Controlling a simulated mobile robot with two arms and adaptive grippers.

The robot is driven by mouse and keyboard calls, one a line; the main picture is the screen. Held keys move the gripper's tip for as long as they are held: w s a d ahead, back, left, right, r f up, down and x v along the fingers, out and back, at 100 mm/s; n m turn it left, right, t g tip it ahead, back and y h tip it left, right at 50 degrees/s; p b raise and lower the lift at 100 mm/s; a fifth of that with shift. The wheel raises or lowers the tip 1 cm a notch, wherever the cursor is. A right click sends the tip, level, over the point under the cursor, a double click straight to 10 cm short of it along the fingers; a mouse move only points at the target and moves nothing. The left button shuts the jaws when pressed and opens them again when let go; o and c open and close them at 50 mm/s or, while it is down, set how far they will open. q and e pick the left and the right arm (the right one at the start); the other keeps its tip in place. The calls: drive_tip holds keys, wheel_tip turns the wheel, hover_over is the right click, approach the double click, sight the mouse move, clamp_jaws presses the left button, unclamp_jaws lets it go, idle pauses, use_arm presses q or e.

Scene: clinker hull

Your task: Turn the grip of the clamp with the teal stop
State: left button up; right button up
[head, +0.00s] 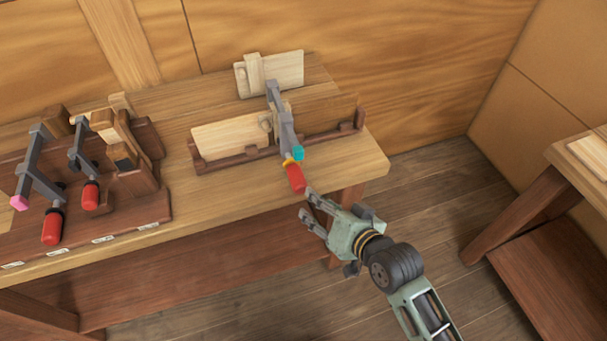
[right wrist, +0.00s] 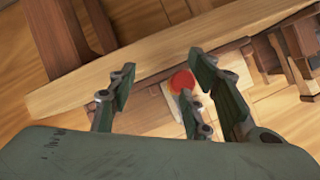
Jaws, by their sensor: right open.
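The clamp with the teal stop (head: 298,153) sits across the boards in the low wooden holder (head: 240,155) on the bench. Its grey bar (head: 275,95) runs from the back toward the front edge. Its red grip (head: 296,180) points toward my right gripper, with a yellow collar above it. My right gripper (head: 308,203) is open and just in front of the grip, its fingertips close to the grip's end. In the right wrist view the red grip (right wrist: 182,80) shows as a round end between the open fingers (right wrist: 165,85). My left gripper is not in view.
A rack (head: 90,225) on the left of the bench holds two more red-gripped clamps, one with a pink end (head: 19,203). Another table (head: 560,165) stands at the right, with open floor between.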

sight(298, 177)
drive_tip(key=shift+t+y, duration=0.6)
drive_tip(key=shift+y, duration=0.1)
drive_tip(key=r, duration=0.1)
drive_tip(key=w+a+r, duration=0.2)
drive_tip(key=shift+r, duration=0.3)
drive_tip(key=x, duration=0.7)
drive_tip(key=shift+w+a+f+p, duration=0.15)
drive_tip(key=shift+w+p, duration=0.1)
drive_tip(key=shift+p, duration=0.15)
drive_tip(key=shift+m, duration=0.3)
drive_tip(key=c, duration=1.1)
